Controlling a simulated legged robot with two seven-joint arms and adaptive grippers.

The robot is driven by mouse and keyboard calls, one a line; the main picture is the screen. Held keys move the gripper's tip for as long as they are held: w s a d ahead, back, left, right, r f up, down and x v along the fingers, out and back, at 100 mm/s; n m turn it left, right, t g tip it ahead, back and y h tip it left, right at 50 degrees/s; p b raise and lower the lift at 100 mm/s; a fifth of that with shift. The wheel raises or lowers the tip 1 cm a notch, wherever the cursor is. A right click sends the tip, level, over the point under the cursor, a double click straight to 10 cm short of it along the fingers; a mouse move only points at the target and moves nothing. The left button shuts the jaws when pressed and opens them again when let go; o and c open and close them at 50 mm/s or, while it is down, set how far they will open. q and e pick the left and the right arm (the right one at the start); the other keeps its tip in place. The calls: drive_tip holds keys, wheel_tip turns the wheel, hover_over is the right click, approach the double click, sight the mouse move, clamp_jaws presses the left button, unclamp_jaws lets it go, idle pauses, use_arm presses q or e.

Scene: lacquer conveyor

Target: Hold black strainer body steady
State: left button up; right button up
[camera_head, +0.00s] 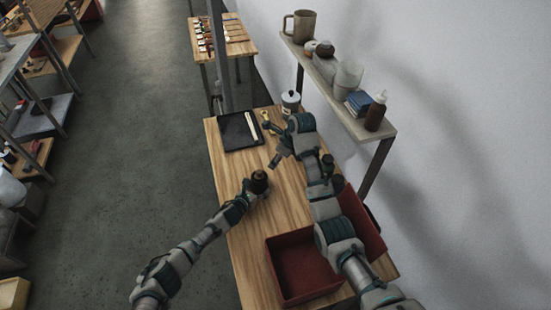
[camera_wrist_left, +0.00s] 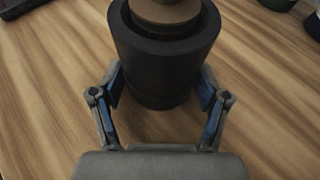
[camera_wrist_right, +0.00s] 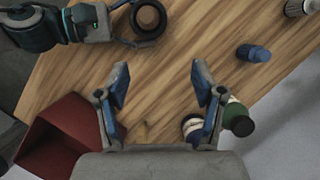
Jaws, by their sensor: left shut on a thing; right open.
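The black strainer body (camera_head: 259,184) stands upright on the wooden table, near its left edge. In the left wrist view the black strainer body (camera_wrist_left: 163,70) is a wide dark cylinder with a round brown piece at its top. My left gripper (camera_head: 248,190) is shut on it, one finger on each side; it also shows in the left wrist view (camera_wrist_left: 161,92). In the right wrist view the strainer body (camera_wrist_right: 148,20) appears as a dark ring at the top. My right gripper (camera_wrist_right: 160,82) is open and empty above the table, apart from the strainer.
A red bin (camera_head: 272,262) is at the near end of the table. A black tray (camera_head: 230,134) and a lidded canister (camera_head: 290,101) are at the far end. A blue object (camera_wrist_right: 253,53) and a green-capped bottle (camera_wrist_right: 237,119) stand right. A wall shelf (camera_head: 332,85) overhangs the right side.

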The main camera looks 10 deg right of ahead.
sight(266, 175)
drive_tip(key=x, duration=1.1)
drive_tip(key=shift+f, duration=0.45)
drive_tip(key=shift+d, duration=0.1)
clamp_jaws()
unclamp_jaws()
